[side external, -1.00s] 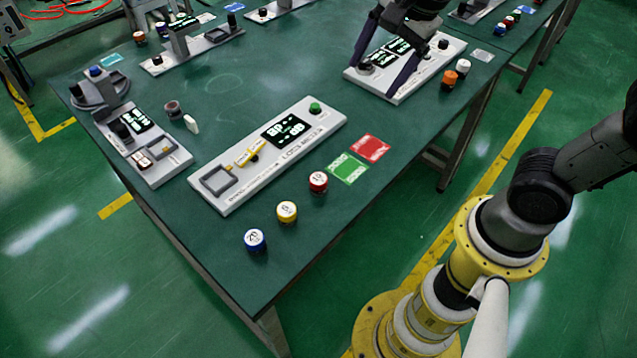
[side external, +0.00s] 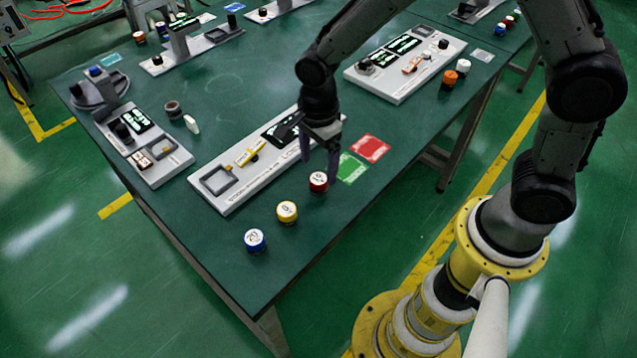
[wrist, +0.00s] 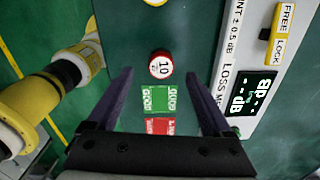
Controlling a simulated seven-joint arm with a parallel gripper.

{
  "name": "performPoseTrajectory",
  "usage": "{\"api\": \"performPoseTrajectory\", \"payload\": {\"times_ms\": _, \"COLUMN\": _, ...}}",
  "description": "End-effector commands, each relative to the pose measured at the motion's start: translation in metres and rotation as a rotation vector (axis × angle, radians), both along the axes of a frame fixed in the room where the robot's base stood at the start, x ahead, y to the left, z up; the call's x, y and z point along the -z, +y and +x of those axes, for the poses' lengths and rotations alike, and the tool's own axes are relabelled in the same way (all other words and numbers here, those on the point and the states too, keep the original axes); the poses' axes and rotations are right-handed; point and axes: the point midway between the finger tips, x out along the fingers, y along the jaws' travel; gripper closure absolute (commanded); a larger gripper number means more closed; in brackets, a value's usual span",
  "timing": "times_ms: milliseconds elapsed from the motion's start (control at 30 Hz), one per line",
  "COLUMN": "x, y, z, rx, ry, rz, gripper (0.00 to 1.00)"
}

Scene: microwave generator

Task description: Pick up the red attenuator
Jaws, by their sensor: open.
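The red attenuator (side external: 318,181) is a small round cylinder with a white top, standing on the green table. In the wrist view the red attenuator (wrist: 160,65) shows "10" on its top and lies ahead of the fingertips, roughly between their lines. My gripper (side external: 320,160) is open and empty, above the table close to the red attenuator. In the wrist view my gripper (wrist: 158,78) has its two dark fingers spread wide. The exact height of the fingertips over the attenuator is hard to tell.
A yellow attenuator (side external: 287,211) and a blue attenuator (side external: 255,240) stand toward the table's front corner. The grey loss meter (side external: 222,196) lies beside them. Flat green (side external: 349,170) and red (side external: 371,148) cards lie to the right of the red attenuator.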

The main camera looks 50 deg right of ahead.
Motion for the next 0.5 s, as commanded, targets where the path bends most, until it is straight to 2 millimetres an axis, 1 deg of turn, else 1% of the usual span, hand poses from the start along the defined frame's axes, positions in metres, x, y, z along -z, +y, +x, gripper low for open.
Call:
{"api": "performPoseTrajectory", "payload": {"times_ms": 33, "x": 0.006, "y": 0.000, "z": -0.001, "rx": 0.000, "ry": 0.002, "rz": -0.001, "gripper": 0.16}}
{"api": "performPoseTrajectory", "payload": {"times_ms": 267, "x": 0.021, "y": -0.001, "z": 0.000, "rx": 0.001, "ry": 0.003, "rz": -0.001, "gripper": 0.16}}
{"api": "performPoseTrajectory", "payload": {"times_ms": 500, "x": 0.055, "y": -0.003, "z": 0.001, "rx": 0.001, "ry": 0.003, "rz": -0.001, "gripper": 0.16}}
